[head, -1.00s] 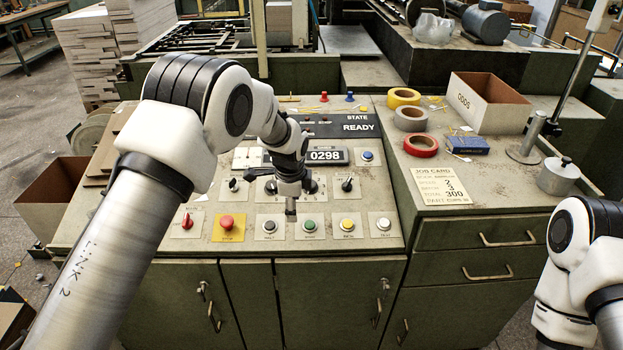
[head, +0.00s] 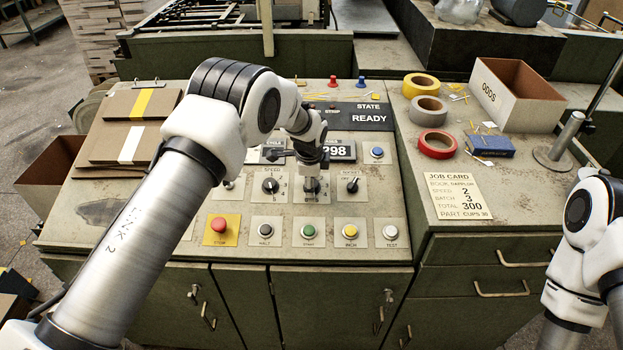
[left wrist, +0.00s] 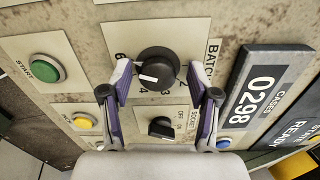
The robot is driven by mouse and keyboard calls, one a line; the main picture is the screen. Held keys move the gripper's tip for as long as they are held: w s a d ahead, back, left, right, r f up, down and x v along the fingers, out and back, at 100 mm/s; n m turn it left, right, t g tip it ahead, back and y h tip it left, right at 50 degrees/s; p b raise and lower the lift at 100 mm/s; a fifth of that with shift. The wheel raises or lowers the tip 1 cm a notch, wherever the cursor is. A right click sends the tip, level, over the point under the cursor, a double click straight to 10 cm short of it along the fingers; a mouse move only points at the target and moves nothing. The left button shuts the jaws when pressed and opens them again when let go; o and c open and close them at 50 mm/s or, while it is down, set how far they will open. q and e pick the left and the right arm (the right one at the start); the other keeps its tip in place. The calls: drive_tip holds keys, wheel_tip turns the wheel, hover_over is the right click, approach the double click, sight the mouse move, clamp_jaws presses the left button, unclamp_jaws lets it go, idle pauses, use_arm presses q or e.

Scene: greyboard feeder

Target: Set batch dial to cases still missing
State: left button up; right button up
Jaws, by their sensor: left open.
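The batch dial (left wrist: 158,66) is a round black knob with a white pointer mark, on a plate lettered BATCH. In the left wrist view the mark points to the lower left, toward the numeral 4 side; the exact setting is unclear. My left gripper (left wrist: 157,78) is open, with one finger on each side of the knob; whether they touch it is unclear. In the head view the left gripper (head: 312,184) hides most of this dial. The cases counter (left wrist: 259,97) reads 0298. The job card (head: 457,195) reads speed 2, batch 3, total 300. My right gripper is out of frame.
The speed dial (head: 270,186) and another selector knob (head: 352,185) flank the batch dial. A row of buttons, including the red stop button (head: 219,225) and green start button (head: 309,231), lies in front. The state display (head: 368,118) reads READY.

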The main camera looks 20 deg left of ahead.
use_arm(q)
drive_tip(key=shift+s+r, duration=0.2)
drive_tip(key=shift+r, duration=0.05)
drive_tip(key=shift+s, duration=0.1)
drive_tip(key=c, duration=1.2)
drive_tip(key=shift+o, duration=0.2)
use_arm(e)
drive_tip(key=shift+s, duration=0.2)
